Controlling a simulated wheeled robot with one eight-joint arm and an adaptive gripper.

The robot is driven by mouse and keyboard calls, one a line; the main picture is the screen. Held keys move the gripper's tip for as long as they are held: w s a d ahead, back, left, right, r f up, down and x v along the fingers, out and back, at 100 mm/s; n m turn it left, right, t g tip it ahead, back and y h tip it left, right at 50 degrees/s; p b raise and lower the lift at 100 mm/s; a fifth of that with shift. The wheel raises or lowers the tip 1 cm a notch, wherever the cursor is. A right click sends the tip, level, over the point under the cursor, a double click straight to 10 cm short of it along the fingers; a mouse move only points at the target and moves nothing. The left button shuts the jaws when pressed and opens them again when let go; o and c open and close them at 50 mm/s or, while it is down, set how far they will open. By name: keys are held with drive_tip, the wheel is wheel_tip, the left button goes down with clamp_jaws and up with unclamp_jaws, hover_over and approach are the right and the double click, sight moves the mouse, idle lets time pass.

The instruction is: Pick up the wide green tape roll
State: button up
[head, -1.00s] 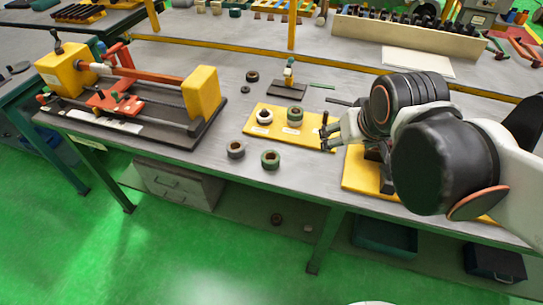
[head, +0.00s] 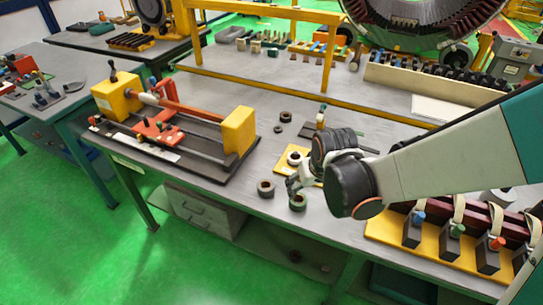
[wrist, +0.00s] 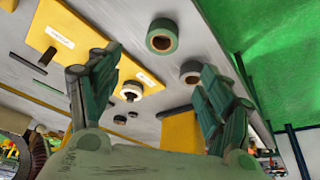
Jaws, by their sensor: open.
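A green tape roll (head: 298,202) with a brown core stands on the grey table near its front edge. It shows at the top centre of the wrist view (wrist: 154,33), beyond the space between my fingertips. My gripper (wrist: 160,62) is open and empty; in the head view it (head: 292,184) hangs just behind and above this roll, apart from it. A grey roll (head: 266,184) stands to its left. A white roll (head: 294,153) sits on the yellow board (wrist: 100,57). Another green roll, seen earlier on that board, is hidden now.
A winding fixture with yellow blocks (head: 238,130) stands at the left of the table. A yellow gantry frame (head: 265,11) rises at the back. A yellow plate with several coil blocks (head: 420,240) lies at the front right.

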drive_tip(key=b, duration=0.5)
approach(299, 200)
drive_tip(key=shift+s+a+f, duration=0.15)
drive_tip(key=shift+s+f, duration=0.05)
drive_tip(key=shift+s, duration=0.15)
drive_tip(key=shift+a+b+x, duration=0.1)
drive_tip(key=shift+b+x, duration=0.9)
drive_tip(key=shift+x, duration=0.6)
drive_tip(key=shift+a+b+x, duration=0.15)
drive_tip(key=shift+b+x, duration=0.8)
drive_tip(key=shift+x, duration=0.65)
drive_tip(key=shift+r, duration=0.1)
drive_tip(key=c, duration=1.2)
